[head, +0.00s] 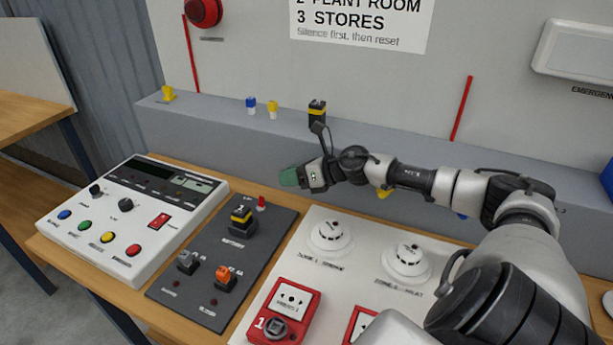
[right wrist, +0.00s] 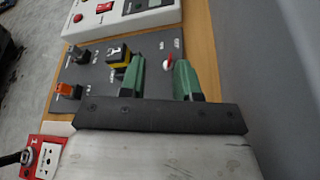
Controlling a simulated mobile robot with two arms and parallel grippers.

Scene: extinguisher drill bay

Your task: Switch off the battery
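The battery switch (head: 241,219), a black handle on a yellow and black body, stands on a dark grey panel (head: 190,290) above a label that seems to read BATTERY. It also shows in the right wrist view (right wrist: 118,56), left of the fingers and partly behind the left one. My right gripper (head: 290,177) has green fingertips and hangs above and behind the switch, apart from it. In the right wrist view its two fingers (right wrist: 158,77) are spread with nothing between them. My left gripper is not in view.
A small red-topped part (head: 262,203) stands beside the switch. Grey (head: 188,262) and orange (head: 226,278) switches sit in front. A white control panel (head: 130,220) lies left; a white board (head: 325,262) with detectors and red call points lies right. A grey ledge runs behind.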

